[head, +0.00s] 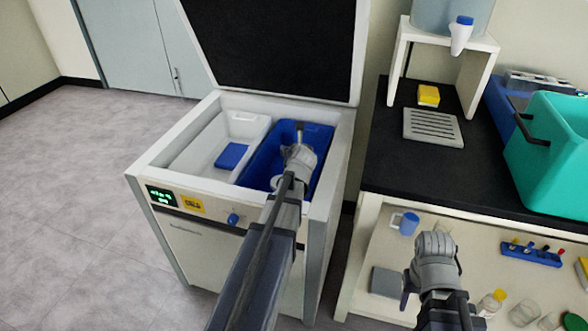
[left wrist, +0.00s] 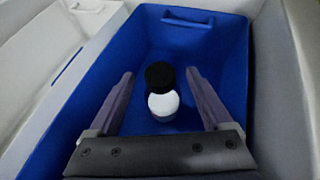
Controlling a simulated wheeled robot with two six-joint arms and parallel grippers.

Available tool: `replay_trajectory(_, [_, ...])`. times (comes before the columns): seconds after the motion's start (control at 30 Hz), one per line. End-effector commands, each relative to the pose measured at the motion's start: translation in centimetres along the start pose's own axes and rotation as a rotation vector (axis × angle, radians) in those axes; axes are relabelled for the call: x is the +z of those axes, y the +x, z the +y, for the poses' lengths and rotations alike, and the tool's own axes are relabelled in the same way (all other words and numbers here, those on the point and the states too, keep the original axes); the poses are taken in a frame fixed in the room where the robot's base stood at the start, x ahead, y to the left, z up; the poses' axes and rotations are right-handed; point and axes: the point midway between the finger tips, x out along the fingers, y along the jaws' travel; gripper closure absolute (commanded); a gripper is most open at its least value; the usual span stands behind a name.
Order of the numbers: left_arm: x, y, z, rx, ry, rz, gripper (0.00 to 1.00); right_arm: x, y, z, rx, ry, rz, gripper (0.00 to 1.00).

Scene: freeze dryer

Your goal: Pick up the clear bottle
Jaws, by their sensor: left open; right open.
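A small bottle with a black cap and a pale, whitish body (left wrist: 163,106) stands on the floor of the blue bin (left wrist: 95,82) in the left wrist view. My left gripper (left wrist: 160,74) is open, with one finger on each side of the bottle in the picture. I cannot tell whether the fingers are level with it or above it. In the head view my left arm reaches down into the blue bin (head: 322,145) and hides the bottle. My right gripper (head: 436,258) is open and empty, over the lower shelf of the bench.
The bin sits inside an open white freezer-like unit (head: 160,165), its lid raised. Beside it is a white bin (head: 205,135) holding a blue block (head: 233,156). The black bench top (head: 400,170) is at right, with a teal crate (head: 560,150). A blue mug (head: 408,223) stands below.

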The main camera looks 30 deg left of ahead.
Motion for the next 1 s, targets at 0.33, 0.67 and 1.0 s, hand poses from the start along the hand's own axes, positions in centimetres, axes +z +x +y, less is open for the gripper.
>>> replay_trajectory(0.33, [0.0, 2.3, 0.0, 0.000, 0.001, -0.001, 0.16, -0.1, 1.1, -0.2, -0.002, -0.002, 0.001, 0.50])
replay_trajectory(0.67, [0.0, 2.3, 0.0, 0.000, 0.000, 0.000, 0.49, -0.1, 1.1, -0.2, -0.002, -0.002, 0.001, 0.50])
replay_trajectory(1.0, [0.0, 2.3, 0.0, 0.000, 0.000, 0.000, 0.87, -0.1, 1.1, -0.2, -0.002, -0.002, 0.001, 0.50])
